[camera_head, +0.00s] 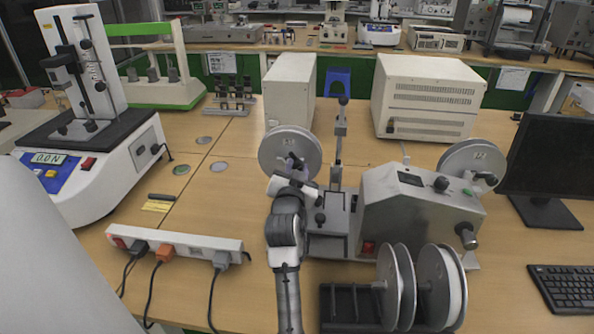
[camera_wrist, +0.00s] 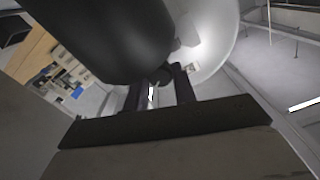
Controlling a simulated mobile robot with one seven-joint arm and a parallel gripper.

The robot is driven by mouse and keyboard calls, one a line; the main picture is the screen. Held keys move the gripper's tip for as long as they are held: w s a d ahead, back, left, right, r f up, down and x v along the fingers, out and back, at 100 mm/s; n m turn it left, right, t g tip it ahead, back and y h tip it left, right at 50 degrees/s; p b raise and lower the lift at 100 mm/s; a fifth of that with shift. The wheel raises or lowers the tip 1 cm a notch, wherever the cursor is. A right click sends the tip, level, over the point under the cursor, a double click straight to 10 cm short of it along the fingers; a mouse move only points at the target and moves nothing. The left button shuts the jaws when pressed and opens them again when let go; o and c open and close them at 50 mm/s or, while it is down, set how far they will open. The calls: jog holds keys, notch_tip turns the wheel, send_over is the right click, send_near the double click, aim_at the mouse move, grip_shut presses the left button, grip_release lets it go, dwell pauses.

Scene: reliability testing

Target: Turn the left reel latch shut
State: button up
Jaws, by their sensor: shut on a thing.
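The left reel (camera_head: 276,148) is a pale grey disc on the left side of the grey winding machine (camera_head: 418,214). Its small dark latch (camera_head: 294,161) is at the middle of the reel's face, partly covered by my gripper (camera_head: 290,176). My arm reaches up to it from the front. In the wrist view, the reel (camera_wrist: 221,38) fills the upper right, and my gripper's two dark fingers (camera_wrist: 166,86) are closed around the dark end of the latch (camera_wrist: 161,76). The latch's exact angle is hard to tell.
The right reel (camera_head: 466,160) is on the machine's other side. Several spare reels (camera_head: 397,285) stand on a dark rack in front. A power strip (camera_head: 175,243) lies to the left, with clear table between it and my arm. A monitor (camera_head: 550,165) is at right.

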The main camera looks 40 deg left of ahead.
jog(key=n, duration=0.4)
jog(key=shift+n+p, duration=0.3)
jog(key=shift+p, duration=0.1)
jog(key=n+p, duration=0.1)
jog(key=n, duration=0.3)
jog(key=shift+n, duration=0.3)
jog(key=o, duration=1)
jog(key=b+v, duration=0.3)
jog(key=v, duration=1.1)
jog(key=shift+a+b, duration=0.2)
jog(key=shift+b, duration=0.1)
